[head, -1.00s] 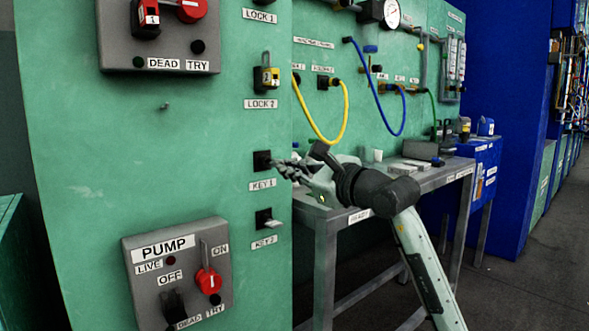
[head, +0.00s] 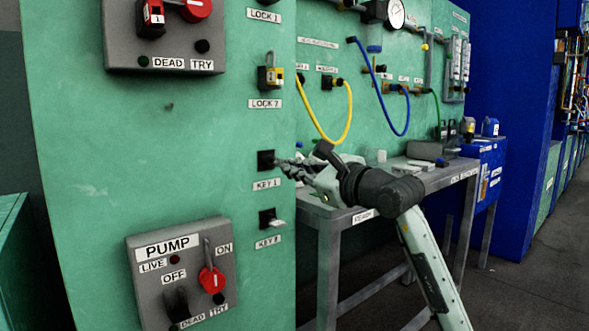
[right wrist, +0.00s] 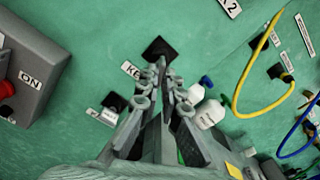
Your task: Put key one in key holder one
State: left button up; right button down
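Key holder one (head: 266,160) is a black block on the green panel, above the KEY 1 label (head: 267,184). My right gripper (head: 284,166) is just right of it, with its fingertips at or very near its face. In the right wrist view the fingers (right wrist: 163,72) converge to a narrow gap below the black holder (right wrist: 158,48). I cannot make out key one; anything between the fingertips is too small or hidden. I cannot tell whether the tips touch the holder. My left gripper is not in view.
Key holder two (head: 267,219), with a pale key sticking out, is below. A metal table (head: 430,180) stands right, under my right arm. Yellow and blue hoses hang behind.

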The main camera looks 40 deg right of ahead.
jog(key=shift+b, duration=0.3)
dwell(0.7)
jog(key=shift+w+p, duration=0.3)
jog(key=shift+w, duration=1.05)
jog(key=c, duration=1.6)
grip_release()
jog(key=shift+a, duration=0.1)
jog(key=shift+c, duration=0.2)
jog(key=s, duration=1.2)
jog(key=shift+d, duration=0.45)
